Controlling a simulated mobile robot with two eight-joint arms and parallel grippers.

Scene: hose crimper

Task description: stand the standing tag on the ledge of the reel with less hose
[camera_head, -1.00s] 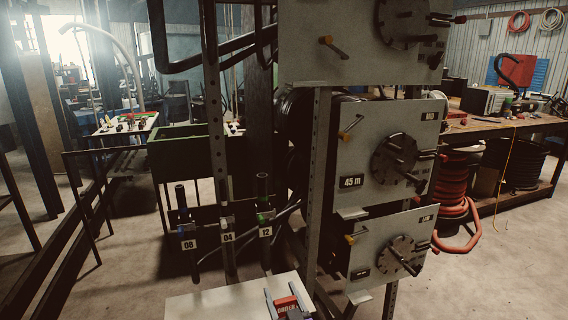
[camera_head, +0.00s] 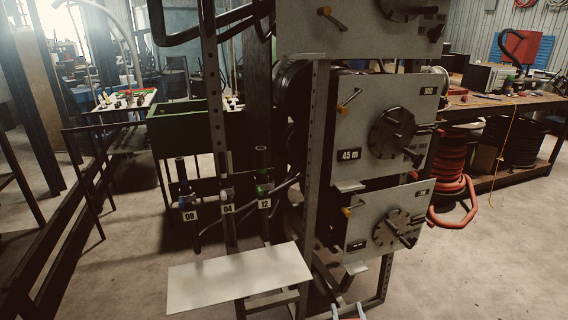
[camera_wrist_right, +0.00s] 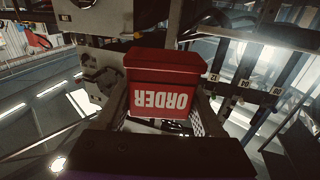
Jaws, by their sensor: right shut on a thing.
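The red standing tag (camera_wrist_right: 160,88) has white ORDER lettering, upside down in the wrist view. My right gripper (camera_wrist_right: 163,112) is shut on it, one finger on each side. In the head view only the tips of my right gripper (camera_head: 348,312) show at the bottom edge; the tag is out of that view. Reel panels are stacked on a rack: an upper panel (camera_head: 350,35), a middle panel (camera_head: 360,118) labelled 45 m, and a lower panel (camera_head: 372,215) with an unreadable label. Small ledges jut below the middle panel (camera_head: 350,187) and lower panel (camera_head: 356,268). The hose amounts are mostly hidden. My left gripper is not in view.
A pale tabletop (camera_head: 240,278) stands bare left of the rack. Tubes with tags 08, 04 and 12 (camera_head: 264,203) hang behind it. Yellow-tipped handles (camera_head: 348,100) and cranks stick out of the panels. A workbench (camera_head: 510,110) with red hose (camera_head: 452,180) is at right.

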